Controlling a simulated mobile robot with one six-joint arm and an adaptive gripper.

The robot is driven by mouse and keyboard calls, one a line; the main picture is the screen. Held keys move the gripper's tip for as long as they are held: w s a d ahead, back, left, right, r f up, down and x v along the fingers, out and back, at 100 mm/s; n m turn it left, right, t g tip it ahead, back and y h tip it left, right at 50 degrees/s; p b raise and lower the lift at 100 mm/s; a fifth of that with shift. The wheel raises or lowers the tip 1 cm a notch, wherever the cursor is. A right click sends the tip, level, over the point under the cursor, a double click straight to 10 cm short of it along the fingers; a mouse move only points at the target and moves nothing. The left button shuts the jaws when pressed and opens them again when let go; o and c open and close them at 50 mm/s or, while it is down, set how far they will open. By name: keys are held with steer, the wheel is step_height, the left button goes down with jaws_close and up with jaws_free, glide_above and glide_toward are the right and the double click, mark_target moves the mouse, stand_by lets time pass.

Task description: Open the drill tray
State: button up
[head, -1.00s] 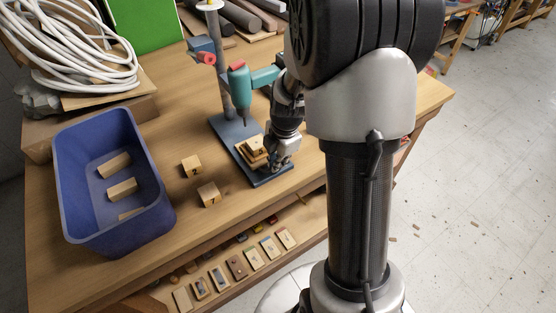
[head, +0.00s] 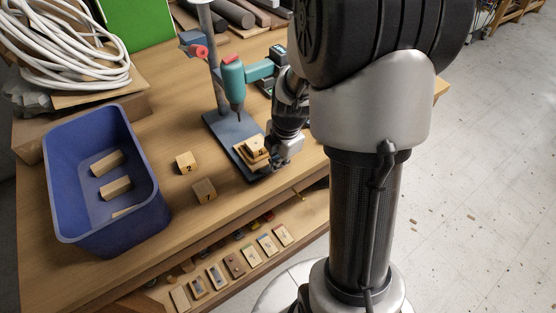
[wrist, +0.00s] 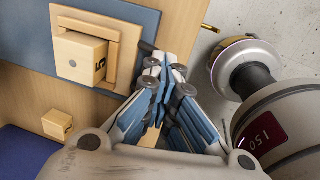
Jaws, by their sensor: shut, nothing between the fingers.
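My gripper (wrist: 165,72) is shut and empty in the wrist view, close to the right side of a small wooden tray (wrist: 117,50) that holds a block marked 5 (wrist: 80,58). I cannot tell whether the fingers touch it. In the head view my gripper (head: 277,164) is beside the same tray and block (head: 256,146), on the drill stand's blue base (head: 222,132). The teal drill (head: 233,82) hangs above. Below the tabletop, an open tray or shelf (head: 211,255) holds several small tiles; I cannot tell which tray is the drill tray.
A blue bin (head: 60,190) with wooden blocks stands on the left. Loose blocks 2 (head: 187,163) and 7 (head: 204,190) lie between bin and stand. A white coiled hose (head: 70,45) is at the back left. A brass hook-like piece (wrist: 210,18) shows beyond the table edge in the wrist view.

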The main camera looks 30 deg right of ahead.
steer(key=o, duration=0.6)
steer(key=shift+s+a+f, duration=0.1)
steer(key=shift+s+f, duration=0.1)
steer(key=shift+f, duration=0.1)
steer(key=shift+o, duration=0.2)
steer(key=shift+w+r, duration=0.1)
steer(key=shift+r, duration=0.25)
step_height(320, 180, up, 11)
steer(key=s, duration=0.2)
steer(key=shift+r, duration=0.2)
